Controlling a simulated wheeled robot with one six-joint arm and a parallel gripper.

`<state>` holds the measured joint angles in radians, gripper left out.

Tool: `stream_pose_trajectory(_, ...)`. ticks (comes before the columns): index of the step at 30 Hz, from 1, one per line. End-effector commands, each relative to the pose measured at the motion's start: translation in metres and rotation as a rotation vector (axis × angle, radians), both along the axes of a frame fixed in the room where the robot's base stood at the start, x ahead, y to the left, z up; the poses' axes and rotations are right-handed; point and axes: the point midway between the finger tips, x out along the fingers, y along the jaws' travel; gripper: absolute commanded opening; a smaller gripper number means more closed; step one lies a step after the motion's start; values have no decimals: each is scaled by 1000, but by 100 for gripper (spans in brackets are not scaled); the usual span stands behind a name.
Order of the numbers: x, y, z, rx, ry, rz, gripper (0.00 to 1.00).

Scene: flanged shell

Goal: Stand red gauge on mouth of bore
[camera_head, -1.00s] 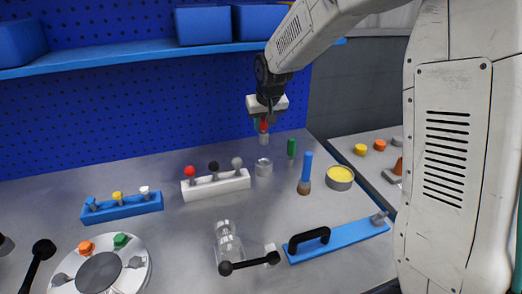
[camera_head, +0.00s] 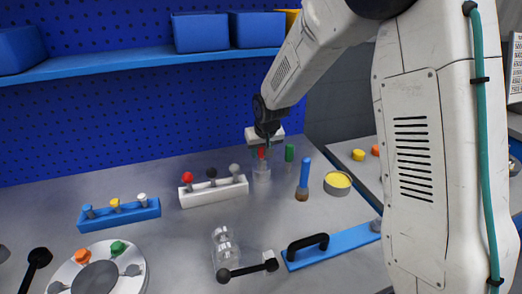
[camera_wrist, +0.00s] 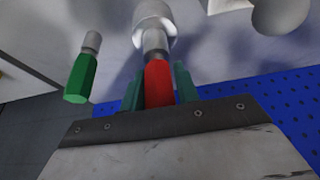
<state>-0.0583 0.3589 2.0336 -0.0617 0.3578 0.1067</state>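The red gauge (camera_head: 262,154) is upright in my gripper (camera_head: 266,144), with its grey end pointing down. In the wrist view the red gauge (camera_wrist: 158,84) sits between two teal fingers that close on its sides. Below it stands a silvery flanged shell (camera_head: 262,175), which also shows in the wrist view (camera_wrist: 153,13). The gauge's grey end lines up with the shell's top, where the bore is. I cannot tell whether it touches the mouth or enters it; the mouth is largely hidden behind the gauge.
A green gauge (camera_head: 289,153) stands close to the right of the shell. A blue-handled tool (camera_head: 304,176) and a yellow-filled cup (camera_head: 338,183) are further right. A white rack (camera_head: 214,192) with several knobs is to the left. A clear stepped piece (camera_head: 224,247) is in front.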

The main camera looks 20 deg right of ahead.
Motion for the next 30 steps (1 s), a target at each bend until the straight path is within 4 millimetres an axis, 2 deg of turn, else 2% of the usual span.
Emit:
stream_pose_trajectory(9,0,0,1,0,-1,0,45)
stream_pose_trajectory(13,-1,0,9,0,-3,0,45)
stream_pose_trajectory(17,-9,0,29,1,-6,-1,45)
stream_pose_trajectory(24,-30,0,78,1,-6,-1,45)
stream_pose_trajectory(30,-42,0,105,0,-3,0,45)
